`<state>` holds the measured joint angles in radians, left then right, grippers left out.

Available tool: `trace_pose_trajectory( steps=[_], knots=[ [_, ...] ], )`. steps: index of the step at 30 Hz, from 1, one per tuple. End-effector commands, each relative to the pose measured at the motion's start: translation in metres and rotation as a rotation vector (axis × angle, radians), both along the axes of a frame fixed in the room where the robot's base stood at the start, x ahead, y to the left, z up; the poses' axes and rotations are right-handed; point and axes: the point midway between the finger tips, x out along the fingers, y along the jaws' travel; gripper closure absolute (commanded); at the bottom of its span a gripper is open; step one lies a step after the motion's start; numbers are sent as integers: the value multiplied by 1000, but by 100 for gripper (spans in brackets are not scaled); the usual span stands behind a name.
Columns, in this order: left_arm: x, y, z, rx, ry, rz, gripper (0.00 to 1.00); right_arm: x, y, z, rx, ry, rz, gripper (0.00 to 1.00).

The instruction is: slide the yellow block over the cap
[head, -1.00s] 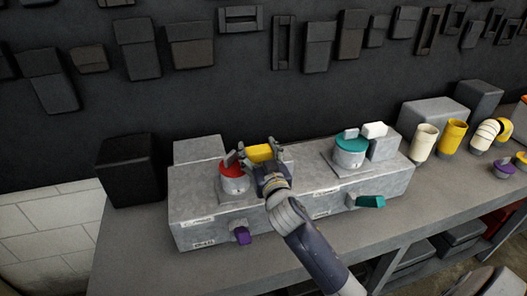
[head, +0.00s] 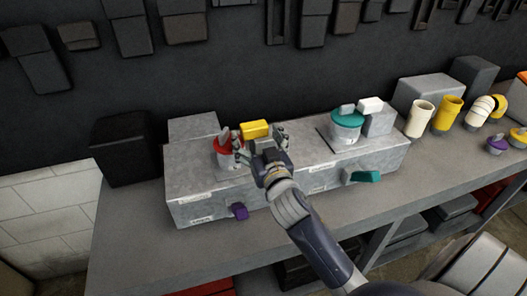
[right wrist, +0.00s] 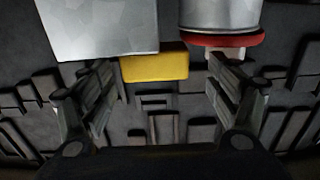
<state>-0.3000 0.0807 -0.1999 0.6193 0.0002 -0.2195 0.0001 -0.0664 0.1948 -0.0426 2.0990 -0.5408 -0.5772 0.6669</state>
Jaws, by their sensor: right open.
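The yellow block (head: 255,129) lies on top of a small grey box beside a pale cylinder with a red cap (head: 224,146). The cap has a grey handle on top. In the right wrist view, which looks upside down, the yellow block (right wrist: 155,67) shows between my fingers, beyond their tips. The red cap (right wrist: 225,40) is to its right there. My right gripper (head: 262,146) is open and empty, in front of the block and partly hiding the small box. My left gripper is not in view.
A second cylinder with a teal cap (head: 346,118) stands right on the long grey housing (head: 300,165), beside a box bearing a white block (head: 370,104). Purple (head: 239,211) and teal (head: 362,176) handles stick out in front. Pipe pieces (head: 448,115) stand at right.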

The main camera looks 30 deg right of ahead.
Motion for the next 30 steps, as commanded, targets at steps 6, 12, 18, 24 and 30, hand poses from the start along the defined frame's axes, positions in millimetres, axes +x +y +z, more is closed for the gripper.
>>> trace_pose_trajectory(
  steps=[6,12,18,24,30],
  knots=[
    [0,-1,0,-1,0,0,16,-42,10,-1,2,1,0,18],
    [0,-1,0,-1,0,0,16,-65,16,-1,1,2,1,18],
    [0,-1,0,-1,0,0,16,-73,18,0,0,0,1,18],
    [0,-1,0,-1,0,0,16,-73,18,1,-1,-1,1,18],
    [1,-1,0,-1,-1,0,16,-73,18,0,-1,0,1,18]
  ],
)
